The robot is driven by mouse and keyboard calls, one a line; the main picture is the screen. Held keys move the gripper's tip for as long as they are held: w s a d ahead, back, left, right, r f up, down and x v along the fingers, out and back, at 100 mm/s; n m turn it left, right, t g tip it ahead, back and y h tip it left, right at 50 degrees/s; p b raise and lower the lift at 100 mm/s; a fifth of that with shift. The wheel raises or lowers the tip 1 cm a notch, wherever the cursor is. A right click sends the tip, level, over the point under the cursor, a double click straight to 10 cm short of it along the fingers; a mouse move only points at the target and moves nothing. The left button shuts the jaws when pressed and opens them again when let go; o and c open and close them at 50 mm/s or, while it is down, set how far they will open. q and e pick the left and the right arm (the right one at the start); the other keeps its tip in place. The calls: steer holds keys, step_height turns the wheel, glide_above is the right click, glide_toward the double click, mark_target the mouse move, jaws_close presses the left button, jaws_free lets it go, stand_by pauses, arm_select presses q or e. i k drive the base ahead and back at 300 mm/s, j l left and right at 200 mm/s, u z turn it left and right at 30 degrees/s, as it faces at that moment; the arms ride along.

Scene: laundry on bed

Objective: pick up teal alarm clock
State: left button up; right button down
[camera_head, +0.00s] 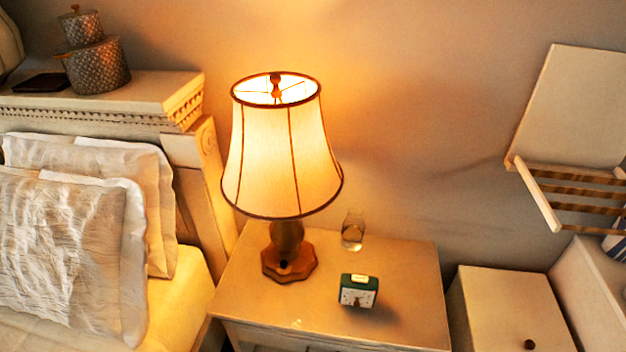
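The teal alarm clock (359,291) stands upright on the wooden nightstand (260,305), right of the lamp base. It is a small box with a pale dial on its front and a light button on top. Nothing touches it, and its front faces me. Neither of my grippers shows in the head view.
A lit lamp (282,150) with a wide shade stands left of the clock. A clear glass (353,232) stands behind the clock. The bed with pillows (70,255) is at the left. A lower cabinet (512,305) stands at the right. The nightstand's right side is clear.

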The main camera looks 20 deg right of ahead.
mark_target(350, 291)
steer(key=z, duration=0.95)
